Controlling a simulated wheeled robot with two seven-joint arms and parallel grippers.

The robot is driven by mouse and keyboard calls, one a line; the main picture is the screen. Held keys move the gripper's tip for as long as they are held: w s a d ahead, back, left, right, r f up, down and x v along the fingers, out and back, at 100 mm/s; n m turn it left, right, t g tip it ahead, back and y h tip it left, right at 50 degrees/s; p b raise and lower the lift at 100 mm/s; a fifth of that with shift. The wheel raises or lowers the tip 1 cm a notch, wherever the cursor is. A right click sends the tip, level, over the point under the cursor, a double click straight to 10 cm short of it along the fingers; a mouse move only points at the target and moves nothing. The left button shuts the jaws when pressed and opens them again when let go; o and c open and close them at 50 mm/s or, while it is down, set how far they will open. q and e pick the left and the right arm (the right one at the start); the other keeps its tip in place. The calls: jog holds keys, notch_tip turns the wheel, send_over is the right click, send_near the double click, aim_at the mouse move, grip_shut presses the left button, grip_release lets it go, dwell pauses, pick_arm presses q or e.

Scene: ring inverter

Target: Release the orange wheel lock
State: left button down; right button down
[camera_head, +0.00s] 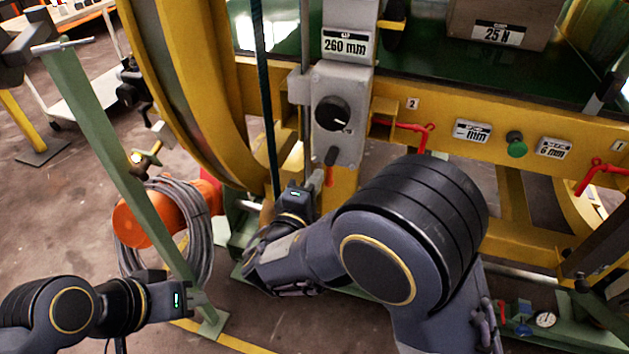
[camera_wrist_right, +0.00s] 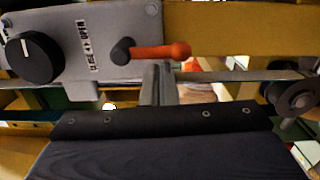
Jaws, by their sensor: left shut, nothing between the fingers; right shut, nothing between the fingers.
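A grey control box (camera_head: 338,100) on the yellow frame carries a black round knob and a short lever with an orange-red handle (camera_head: 330,177), which hangs down. In the right wrist view the orange-red lever (camera_wrist_right: 162,51) points right from a black pivot, beside a label reading CLOSE and OPEN. My right gripper (camera_head: 317,184) is shut and empty, just below and beside the lever. In the right wrist view its fingers (camera_wrist_right: 159,82) lie close to the lever; contact cannot be told. My left gripper (camera_head: 205,302) is shut and empty near the green post.
A green slanted post (camera_head: 110,150), an orange drum (camera_head: 145,222) and a coiled grey cable (camera_head: 192,230) stand at left. A large yellow ring (camera_head: 185,90) is behind. Red handles (camera_head: 425,132) project from the yellow beam at right. My right arm covers the lower middle.

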jog(key=shift+s+d+f+n, duration=0.15)
jog(key=shift+d+n, duration=0.1)
jog(key=shift+n, duration=0.55)
jog(key=n, duration=0.1)
jog(key=d+n, duration=0.1)
jog(key=n, duration=0.2)
jog(key=shift+s+d+n, duration=0.15)
jog(key=shift+d+n, duration=0.15)
jog(key=shift+d, duration=0.1)
jog(key=shift+s+d+r+n+t+p, duration=0.15)
jog(key=shift+d+n+p, duration=0.4)
jog(key=shift+n, duration=0.8)
jog(key=shift+s+d+r+n+t+p, duration=0.1)
jog(key=shift+d+r+n+p, duration=0.15)
jog(key=shift+n+p, duration=0.7)
jog(key=shift+s+d+r+n+t+p, duration=0.1)
jog(key=shift+d+n+p, duration=0.3)
jog(key=shift+n, duration=1.3)
jog(key=shift+d, duration=0.1)
